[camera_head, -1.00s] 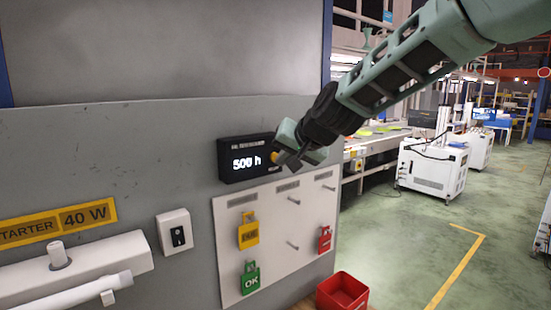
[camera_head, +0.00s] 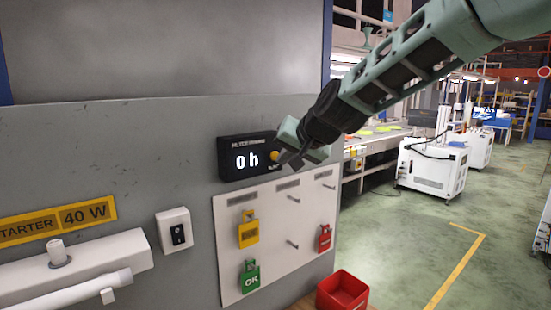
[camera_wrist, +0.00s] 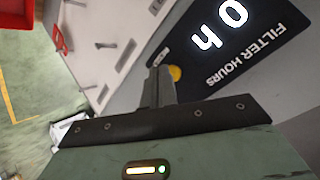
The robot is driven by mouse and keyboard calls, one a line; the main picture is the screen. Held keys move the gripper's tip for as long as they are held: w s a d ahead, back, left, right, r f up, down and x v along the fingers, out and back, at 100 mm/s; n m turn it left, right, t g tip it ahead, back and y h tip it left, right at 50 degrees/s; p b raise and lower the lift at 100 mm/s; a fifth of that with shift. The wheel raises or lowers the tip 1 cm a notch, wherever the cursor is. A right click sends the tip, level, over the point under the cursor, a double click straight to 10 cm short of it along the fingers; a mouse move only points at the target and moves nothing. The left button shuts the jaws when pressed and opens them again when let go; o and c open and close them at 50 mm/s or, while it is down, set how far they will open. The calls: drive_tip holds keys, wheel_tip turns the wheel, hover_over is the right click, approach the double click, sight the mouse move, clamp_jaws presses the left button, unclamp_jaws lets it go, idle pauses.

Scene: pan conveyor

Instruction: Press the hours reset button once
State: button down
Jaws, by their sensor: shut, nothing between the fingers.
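The filter hours display (camera_head: 235,173) is a black box on the grey wall, reading "0 h" in white. The round yellow-orange button (camera_head: 275,155) sits at the display's right end. My gripper (camera_head: 284,161) is shut and empty, right by the button. Its fingers (camera_wrist: 158,75) point toward the display. I cannot tell whether the tips touch the button or stand slightly apart from it.
Below the display is a white panel (camera_head: 232,222) with pegs, a yellow tag (camera_head: 248,231), a green OK tag (camera_head: 250,278) and a red tag (camera_head: 325,238). A red bin (camera_head: 342,293) stands below. A white switch (camera_head: 174,231) is at left.

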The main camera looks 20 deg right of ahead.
drive_tip(key=shift+s+d, duration=0.15)
drive_tip(key=shift+s, duration=0.15)
drive_tip(key=shift+s+d+b, duration=0.3)
drive_tip(key=shift+s, duration=0.45)
drive_tip(key=shift+s+d+b, duration=0.3)
drive_tip(key=shift+s+d, duration=0.05)
drive_tip(key=shift+s, duration=0.45)
drive_tip(key=shift+s+d+b, duration=0.3)
drive_tip(key=shift+s, duration=0.45)
drive_tip(key=s+a+f+n+g+b, duration=0.25)
drive_tip(key=s+a+f, duration=0.25)
drive_tip(key=s+f, duration=0.3)
drive_tip(key=s+a+f+n+g+b, duration=0.2)
drive_tip(key=s+a+f+n+g, duration=0.25)
drive_tip(key=s+f, duration=0.45)
drive_tip(key=s+d+f+n+g+h+b, duration=0.1)
drive_tip(key=s+f+n, duration=0.1)
drive_tip(key=s+f, duration=0.3)
drive_tip(key=s+d+f+n+g+h+b, duration=0.1)
drive_tip(key=s+f, duration=0.4)
drive_tip(key=s, duration=0.6)
drive_tip(key=shift+d+n+g+h+b, duration=0.15)
drive_tip(key=shift+n+g+h+b, duration=0.15)
drive_tip(key=shift+n+g+b, duration=0.4)
